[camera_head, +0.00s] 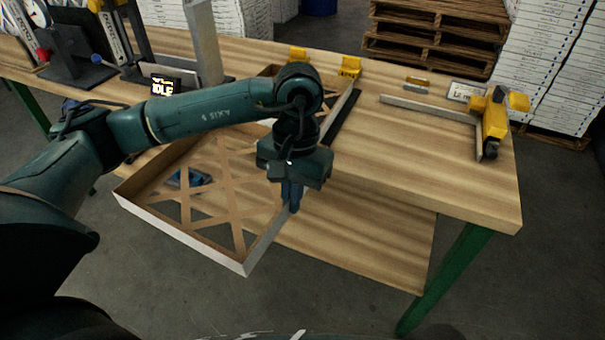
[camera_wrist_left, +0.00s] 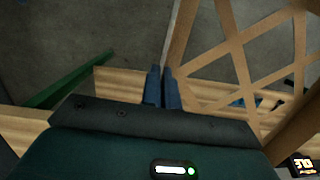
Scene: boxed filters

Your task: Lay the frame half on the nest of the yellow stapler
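The frame half (camera_head: 191,235) is a shallow pale-sided tray frame with a brown diagonal lattice. Its lattice also shows in the left wrist view (camera_wrist_left: 240,62). My left gripper (camera_head: 291,205) points down at the frame's right side wall; in the left wrist view its blue fingers (camera_wrist_left: 163,88) are close together on either side of that wall. The frame is at the table's front edge, with its near corner out over the floor. The yellow stapler (camera_head: 495,115) stands at the table's right end beside an L-shaped pale fence, its nest (camera_head: 430,109). My right gripper is not seen.
The table top (camera_head: 430,165) between frame and stapler is mostly clear. A dark bar (camera_head: 345,117) lies beside the frame. Small yellow blocks (camera_head: 350,67) stand at the back edge. A small display (camera_head: 165,86) and a post (camera_head: 204,45) stand at the left.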

